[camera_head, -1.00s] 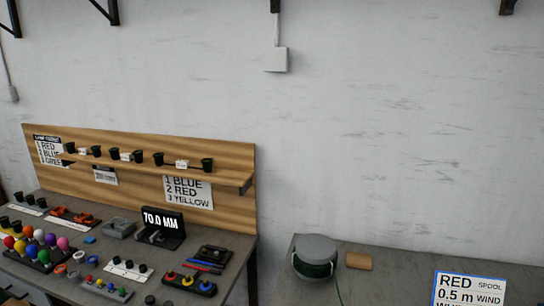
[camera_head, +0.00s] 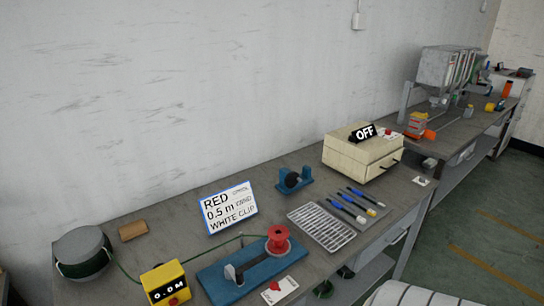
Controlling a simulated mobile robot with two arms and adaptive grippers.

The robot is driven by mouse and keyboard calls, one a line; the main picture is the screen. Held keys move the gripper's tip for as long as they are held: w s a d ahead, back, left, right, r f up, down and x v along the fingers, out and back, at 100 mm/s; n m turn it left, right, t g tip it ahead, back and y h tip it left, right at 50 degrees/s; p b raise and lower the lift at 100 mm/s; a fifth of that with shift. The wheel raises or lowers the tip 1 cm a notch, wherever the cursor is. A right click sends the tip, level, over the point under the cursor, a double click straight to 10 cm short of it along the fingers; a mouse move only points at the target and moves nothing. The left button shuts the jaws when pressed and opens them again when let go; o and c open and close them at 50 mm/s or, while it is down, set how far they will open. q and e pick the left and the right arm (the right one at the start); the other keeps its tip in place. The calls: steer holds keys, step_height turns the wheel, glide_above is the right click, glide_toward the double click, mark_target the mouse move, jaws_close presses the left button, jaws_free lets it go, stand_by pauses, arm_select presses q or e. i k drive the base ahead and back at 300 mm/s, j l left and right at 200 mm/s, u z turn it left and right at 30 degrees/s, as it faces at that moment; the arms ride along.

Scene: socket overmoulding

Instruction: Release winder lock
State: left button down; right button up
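The winder has a blue base (camera_head: 240,277) on the bench, with a red spool (camera_head: 278,241) at its right end. A small grey and black bracket (camera_head: 233,274) stands on the base's left part. A small white card with a red mark (camera_head: 279,290) lies at the front of the base. I cannot tell which part is the winder lock or how it is set. A yellow meter (camera_head: 165,284) reads 0.0 M beside the base. Green cable runs from the grey drum (camera_head: 82,252) towards the winder. Neither of my grippers is in view.
A sign (camera_head: 228,208) reads RED, 0.5 m, WHITE CLIP. A wooden block (camera_head: 133,230) lies behind the meter.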

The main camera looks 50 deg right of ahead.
mark_target(274, 286)
steer(key=z, duration=1.55)
